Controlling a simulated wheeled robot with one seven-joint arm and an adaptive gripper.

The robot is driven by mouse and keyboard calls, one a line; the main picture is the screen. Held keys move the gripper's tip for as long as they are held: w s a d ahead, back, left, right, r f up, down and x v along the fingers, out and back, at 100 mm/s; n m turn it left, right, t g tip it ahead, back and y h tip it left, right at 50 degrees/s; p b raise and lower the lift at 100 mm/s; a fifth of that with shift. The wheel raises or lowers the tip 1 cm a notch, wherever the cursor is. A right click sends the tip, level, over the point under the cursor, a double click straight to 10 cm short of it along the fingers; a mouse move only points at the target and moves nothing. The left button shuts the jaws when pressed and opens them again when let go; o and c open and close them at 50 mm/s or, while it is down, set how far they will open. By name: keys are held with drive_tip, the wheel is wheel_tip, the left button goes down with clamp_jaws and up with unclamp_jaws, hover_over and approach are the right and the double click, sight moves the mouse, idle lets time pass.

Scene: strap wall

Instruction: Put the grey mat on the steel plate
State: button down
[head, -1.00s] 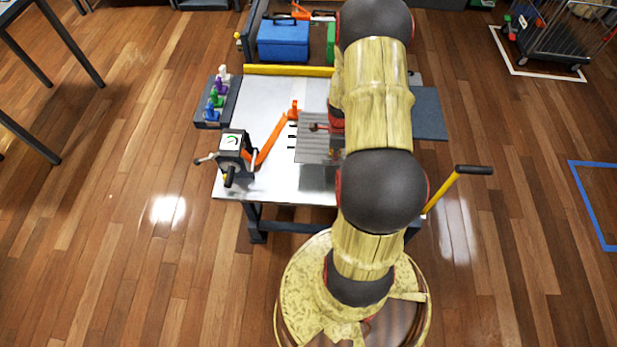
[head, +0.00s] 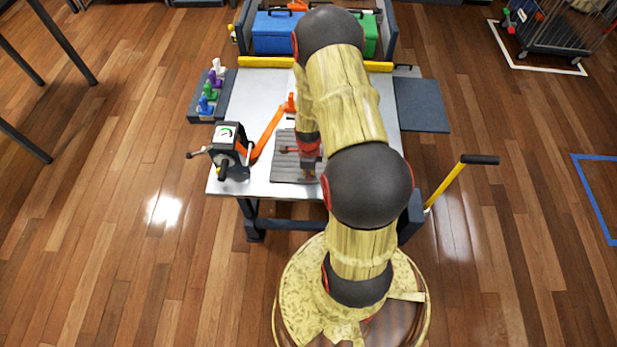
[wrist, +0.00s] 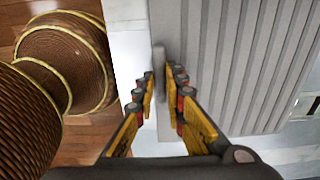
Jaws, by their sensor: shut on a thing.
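The grey ribbed mat (head: 287,170) is at the middle front of the bright metal table top (head: 255,100), which looks like the steel plate. My gripper (head: 307,177) is at the mat's right side, partly hidden by my arm. In the wrist view my gripper (wrist: 160,92) is shut on a thin raised grey strip at the mat's edge, and the ribbed mat (wrist: 225,60) spreads to the right of the fingers. I cannot tell whether the mat touches the metal or hangs just above it.
An orange jointed arm (head: 267,133) and a black gauge box (head: 230,145) stand left of the mat. A tray of coloured pegs (head: 207,100) is at the left edge. A yellow bar (head: 265,62) and blue box (head: 275,35) are behind. A dark side panel (head: 422,105) is right.

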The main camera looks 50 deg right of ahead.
drive_tip(key=shift+f, duration=0.15)
drive_tip(key=c, duration=1.9)
unclamp_jaws()
drive_tip(key=shift+o, duration=0.3)
